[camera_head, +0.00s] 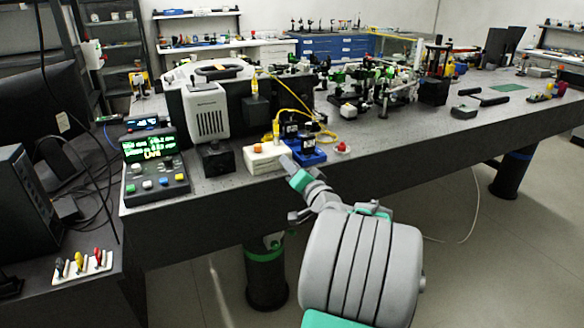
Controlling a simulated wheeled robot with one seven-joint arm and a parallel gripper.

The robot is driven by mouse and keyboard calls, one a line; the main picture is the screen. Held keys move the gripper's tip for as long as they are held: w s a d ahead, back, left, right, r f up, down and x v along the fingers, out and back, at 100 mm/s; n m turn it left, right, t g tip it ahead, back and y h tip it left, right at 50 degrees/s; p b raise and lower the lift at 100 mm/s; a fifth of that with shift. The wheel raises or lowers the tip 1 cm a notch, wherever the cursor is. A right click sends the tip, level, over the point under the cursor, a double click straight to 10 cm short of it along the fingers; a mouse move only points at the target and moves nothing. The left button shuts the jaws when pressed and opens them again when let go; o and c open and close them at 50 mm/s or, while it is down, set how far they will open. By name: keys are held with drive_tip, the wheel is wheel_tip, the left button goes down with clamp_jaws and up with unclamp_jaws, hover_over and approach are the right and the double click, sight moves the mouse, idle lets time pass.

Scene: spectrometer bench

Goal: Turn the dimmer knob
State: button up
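A white box (267,158) with a small orange knob (258,147) on its top sits at the front edge of the dark bench. I cannot tell for sure that this knob is the dimmer knob. My gripper (287,163) is at the front edge of the bench, just right of the white box and in front of a blue device (309,155). My arm reaches up to it from the lower right. The fingers are small and partly hidden by my wrist, so I cannot tell their opening or any contact.
A red knob-like part (342,148) sits right of the blue device. A control unit with a green display (152,148) and a grey-white instrument (206,110) stand to the left. Yellow cables (293,97) loop above the blue device. Optics crowd the bench behind.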

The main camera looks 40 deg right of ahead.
drive_tip(key=shift+f, duration=0.1)
drive_tip(key=s+a+n+b, duration=0.2)
drive_tip(key=s+n+b, duration=0.1)
drive_tip(key=s+n, duration=0.65)
drive_tip(key=w+a+n+g+y+p, duration=0.2)
drive_tip(key=w+a+g+y+p, duration=0.15)
drive_tip(key=a, duration=0.45)
drive_tip(key=w+a+n+g+y+p, duration=0.2)
drive_tip(key=w+a+p, duration=0.2)
drive_tip(key=a, duration=0.4)
drive_tip(key=s+a+g+p, duration=0.3)
drive_tip(key=s+a+p, duration=0.1)
drive_tip(key=a, duration=0.3)
drive_tip(key=s+a+g+p, duration=0.3)
drive_tip(key=s+a+p, duration=0.2)
drive_tip(key=a, duration=0.3)
drive_tip(key=shift+r, duration=0.45)
